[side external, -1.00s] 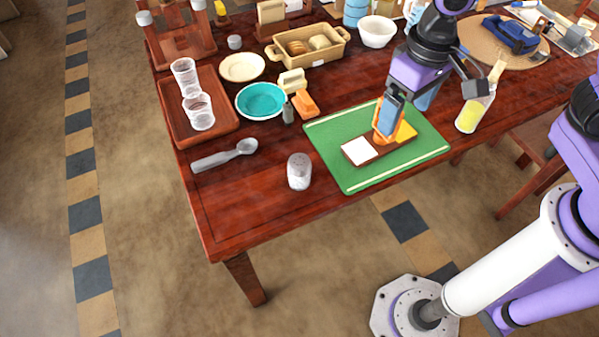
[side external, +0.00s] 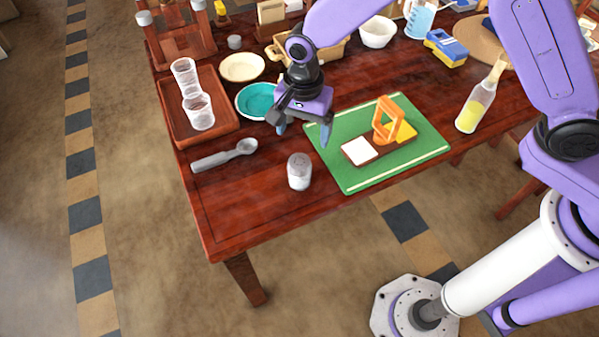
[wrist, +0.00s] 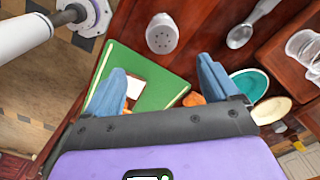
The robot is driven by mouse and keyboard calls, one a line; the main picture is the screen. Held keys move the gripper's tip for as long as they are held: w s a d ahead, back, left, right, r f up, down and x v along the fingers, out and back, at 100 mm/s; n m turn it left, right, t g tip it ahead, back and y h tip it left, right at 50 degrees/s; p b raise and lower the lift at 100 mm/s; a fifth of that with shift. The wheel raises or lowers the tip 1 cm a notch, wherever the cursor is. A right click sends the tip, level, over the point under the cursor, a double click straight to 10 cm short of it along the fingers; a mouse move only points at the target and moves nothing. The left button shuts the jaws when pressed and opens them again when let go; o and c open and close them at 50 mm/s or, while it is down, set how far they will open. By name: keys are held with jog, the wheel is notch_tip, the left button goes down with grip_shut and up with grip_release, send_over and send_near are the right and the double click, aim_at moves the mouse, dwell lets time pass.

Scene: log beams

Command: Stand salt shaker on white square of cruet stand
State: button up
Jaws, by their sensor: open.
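In the wrist view my fingers (wrist: 160,88) are spread wide.
The green mat (side external: 348,177) lies under the stand. A grey spoon (side external: 226,155) and a brown tray (side external: 222,113) with clear glasses are to the left. A teal bowl (side external: 257,101) is behind my gripper. A yellow bottle (side external: 477,104) stands right. The table's front-left corner is clear.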

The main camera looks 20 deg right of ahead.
aim_at(303, 160)
notch_tip(303, 160, down, 10)
jog(key=shift+a+f, duration=0.15)
jog(key=shift+f, duration=1.3)
jog(key=shift+a+f, duration=0.15)
jog(key=shift+f, duration=1.25)
jog(key=c, duration=1.2)
jog(key=shift+r, duration=0.2)
